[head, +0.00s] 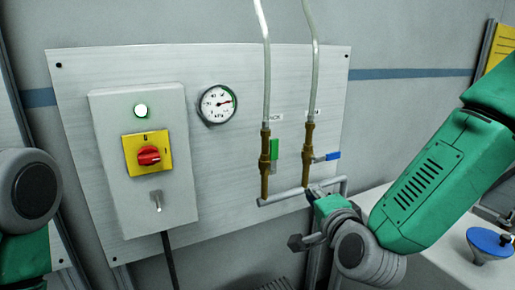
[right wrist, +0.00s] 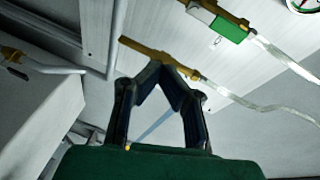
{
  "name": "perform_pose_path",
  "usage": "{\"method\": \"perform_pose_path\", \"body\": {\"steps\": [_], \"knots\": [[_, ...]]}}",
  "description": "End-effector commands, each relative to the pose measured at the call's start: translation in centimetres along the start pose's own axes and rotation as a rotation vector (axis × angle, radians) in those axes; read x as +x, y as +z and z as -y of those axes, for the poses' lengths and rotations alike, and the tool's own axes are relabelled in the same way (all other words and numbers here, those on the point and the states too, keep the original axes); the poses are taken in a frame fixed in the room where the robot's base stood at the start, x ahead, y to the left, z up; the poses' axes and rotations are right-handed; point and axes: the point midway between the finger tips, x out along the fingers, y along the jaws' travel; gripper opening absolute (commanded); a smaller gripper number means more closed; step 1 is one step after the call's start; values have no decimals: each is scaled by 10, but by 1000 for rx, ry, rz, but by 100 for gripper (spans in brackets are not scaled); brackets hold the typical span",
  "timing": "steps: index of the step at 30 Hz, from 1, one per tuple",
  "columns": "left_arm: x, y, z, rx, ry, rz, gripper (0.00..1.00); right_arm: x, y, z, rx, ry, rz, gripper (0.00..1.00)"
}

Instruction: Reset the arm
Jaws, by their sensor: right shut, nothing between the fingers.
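My right arm (head: 425,188) is green with grey joints and comes in from the right in the head view. Its gripper (head: 306,218) is small and partly hidden there, in front of the lower right of the wall panel, near the pipes. In the right wrist view my right gripper (right wrist: 158,68) has its dark fingers meeting at the tips, with nothing between them. The brown valve (right wrist: 145,50) shows just beyond the fingertips. Part of my left arm (head: 30,190) shows at the left edge; its gripper is out of view.
The metal panel (head: 230,150) carries a grey box with a red rotary switch (head: 149,156), a gauge (head: 217,104) and two brass valves, one with a green handle (head: 275,150), one with a blue handle (head: 333,156). A blue round object (head: 490,242) stands on the white table at right.

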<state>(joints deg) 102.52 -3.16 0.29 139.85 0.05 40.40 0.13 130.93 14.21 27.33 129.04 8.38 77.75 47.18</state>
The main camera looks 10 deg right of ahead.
Motion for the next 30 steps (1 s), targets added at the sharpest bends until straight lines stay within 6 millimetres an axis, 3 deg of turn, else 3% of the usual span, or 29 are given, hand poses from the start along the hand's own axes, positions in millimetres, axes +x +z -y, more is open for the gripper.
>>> {"method": "perform_pose_path", "body": {"steps": [1, 3, 8, 12, 15, 18, 22, 25, 30], "knots": [[0, 0, 0, 0, 0, 0, 40, -6, 11, -36, -82, 76, 45, 0], [0, 0, 0, 0, 0, 0, 40, -19, 23, -87, -212, 185, 121, 0], [0, 0, 0, -1, 0, 0, 40, -71, 38, -198, -496, 421, 328, 0], [0, 0, 0, -1, -1, 0, 40, -138, 36, -285, -722, 612, 553, 0], [0, 0, 0, -1, -1, 0, 40, -193, 28, -335, -863, 730, 730, 0], [0, 0, 0, -1, 0, 0, 40, -242, 18, -368, -975, 821, 894, 0], [0, 0, 0, 0, 0, 0, 40, -288, 8, -391, -1066, 895, 1052, 0], [0, 0, 0, 0, 0, 0, 40, -305, 4, -397, -1100, 922, 1114, 0], [0, 0, 0, 0, 0, 0, 40, -310, 4, -398, -1114, 931, 1133, 0]]}}
